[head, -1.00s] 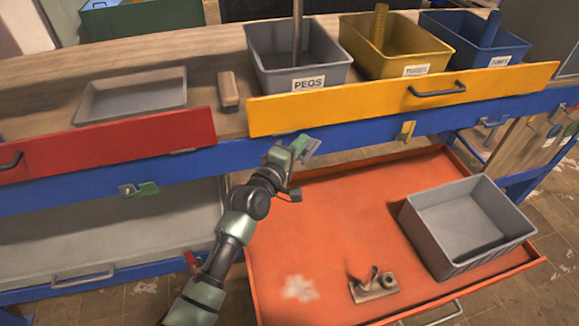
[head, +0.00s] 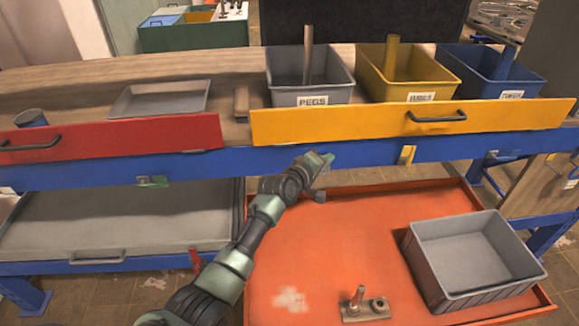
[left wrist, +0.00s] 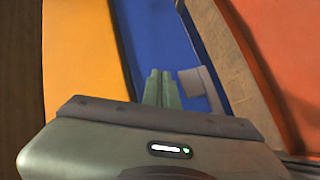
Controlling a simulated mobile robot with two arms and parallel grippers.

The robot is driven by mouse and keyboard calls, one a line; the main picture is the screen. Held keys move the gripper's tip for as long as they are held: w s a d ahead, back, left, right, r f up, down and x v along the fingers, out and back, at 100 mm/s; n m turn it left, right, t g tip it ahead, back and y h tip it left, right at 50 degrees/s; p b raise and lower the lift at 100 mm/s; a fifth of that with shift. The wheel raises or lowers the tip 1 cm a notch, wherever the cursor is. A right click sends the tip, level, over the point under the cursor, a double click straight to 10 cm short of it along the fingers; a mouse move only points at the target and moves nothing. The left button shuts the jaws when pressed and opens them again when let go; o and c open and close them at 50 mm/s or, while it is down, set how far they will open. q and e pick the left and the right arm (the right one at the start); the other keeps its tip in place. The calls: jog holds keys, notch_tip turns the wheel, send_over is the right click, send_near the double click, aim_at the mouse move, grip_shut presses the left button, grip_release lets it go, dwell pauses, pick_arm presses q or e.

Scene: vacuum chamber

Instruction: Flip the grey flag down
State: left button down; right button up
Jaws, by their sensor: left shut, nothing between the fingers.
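The grey flag (left wrist: 196,82) is a small light grey plate at the blue beam in the left wrist view. It lies just right of my left gripper's fingertips (left wrist: 161,86), very close to them. Whether they touch, I cannot tell. The left gripper is shut, its two green fingers together with nothing between them. In the head view, the left gripper (head: 322,160) is at the blue beam (head: 365,152) under the yellow drawer front and largely hides the spot where the grey flag sits. The right gripper is not in view.
A green flag (head: 152,181) and a yellow flag (head: 407,155) sit along the beam on either side. Below is a red tray (head: 340,230) with a grey bin (head: 470,265) and a pegged bracket (head: 364,306). The yellow drawer front (head: 350,125) overhangs the gripper.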

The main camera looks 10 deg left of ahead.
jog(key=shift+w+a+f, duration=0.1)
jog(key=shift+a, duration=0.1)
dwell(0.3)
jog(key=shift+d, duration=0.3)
